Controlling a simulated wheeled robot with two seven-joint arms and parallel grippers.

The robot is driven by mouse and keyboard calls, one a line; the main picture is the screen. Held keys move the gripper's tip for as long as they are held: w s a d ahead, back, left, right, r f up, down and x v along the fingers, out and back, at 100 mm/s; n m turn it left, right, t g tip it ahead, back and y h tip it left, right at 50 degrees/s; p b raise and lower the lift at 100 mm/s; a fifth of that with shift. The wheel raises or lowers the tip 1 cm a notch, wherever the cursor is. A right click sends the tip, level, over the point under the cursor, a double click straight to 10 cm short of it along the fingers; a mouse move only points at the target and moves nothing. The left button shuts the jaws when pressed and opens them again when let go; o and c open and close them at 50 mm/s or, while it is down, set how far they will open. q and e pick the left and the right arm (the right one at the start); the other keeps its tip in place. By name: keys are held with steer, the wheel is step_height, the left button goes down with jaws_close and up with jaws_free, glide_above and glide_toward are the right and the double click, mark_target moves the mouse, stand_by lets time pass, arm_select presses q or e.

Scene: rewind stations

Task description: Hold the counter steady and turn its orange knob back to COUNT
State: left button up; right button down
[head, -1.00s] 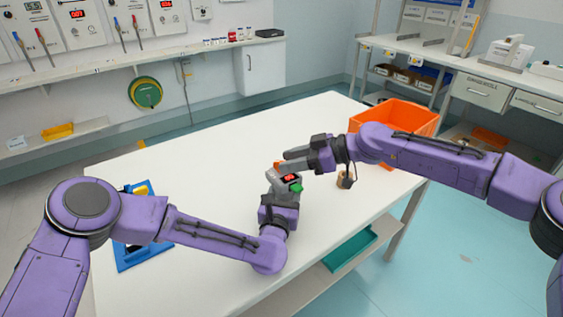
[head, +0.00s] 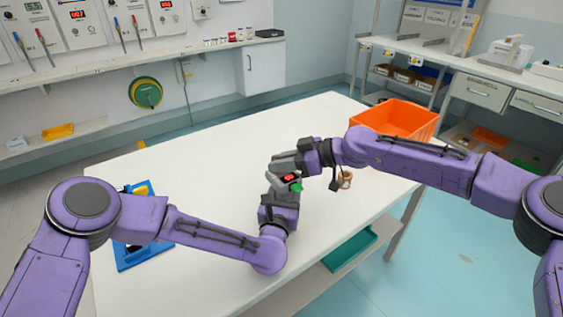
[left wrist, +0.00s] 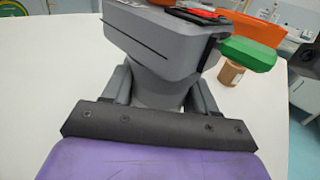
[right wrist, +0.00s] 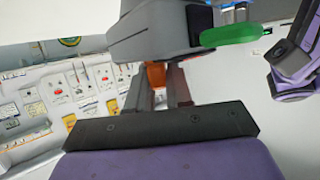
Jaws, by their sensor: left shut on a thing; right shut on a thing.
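The counter (head: 288,178) is a grey box with a red-lit display and a green part (head: 296,187) on its side. It is off the table or upright in my left gripper (head: 280,196); I cannot tell if it touches the table. In the left wrist view my left fingers are shut on the grey counter (left wrist: 155,42) below its wider head. My right gripper (head: 280,164) is at the counter's head. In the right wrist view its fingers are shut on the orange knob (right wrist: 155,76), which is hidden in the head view. The knob's setting cannot be read.
A small brown jar-like thing (head: 345,180) stands right of the counter, near my right arm. An orange bin (head: 405,115) is at the table's far right. A blue tray (head: 138,257) lies at the left. The white table (head: 220,150) is mostly clear between.

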steer(key=m+t+h, duration=0.2)
steer(key=m+t, duration=0.1)
steer(key=m+t+h, duration=0.2)
steer(key=m+t, duration=0.1)
steer(key=t, duration=0.1)
steer(key=shift+s+a+m, duration=0.15)
steer(key=shift+m, duration=0.25)
steer(key=m+t+h, duration=0.2)
steer(key=m+h, duration=0.2)
steer(key=shift+f, duration=0.1)
steer(key=shift+m+t+h, duration=0.5)
steer(key=shift+m+h, duration=0.5)
steer(key=c, duration=1.1)
jaws_free()
steer(key=shift+w+d, duration=0.2)
steer(key=shift+s, duration=0.1)
